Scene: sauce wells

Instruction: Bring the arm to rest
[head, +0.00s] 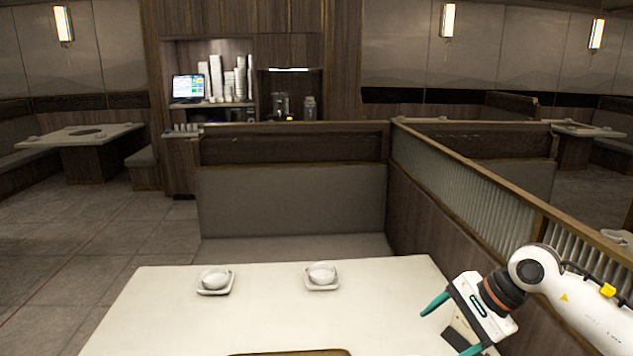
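My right gripper (447,329) comes in from the lower right on a white arm. Its two teal fingers are spread apart with nothing visible between them. It is over the right front part of the white table (245,318), at the table's right edge. My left gripper does not show.
Two small white bowls on square saucers stand on the table, a left bowl (215,279) and a right bowl (321,274). A brown-edged item (290,352) is cut off at the bottom. A bench (290,205) stands behind the table; a partition (480,190) runs along the right.

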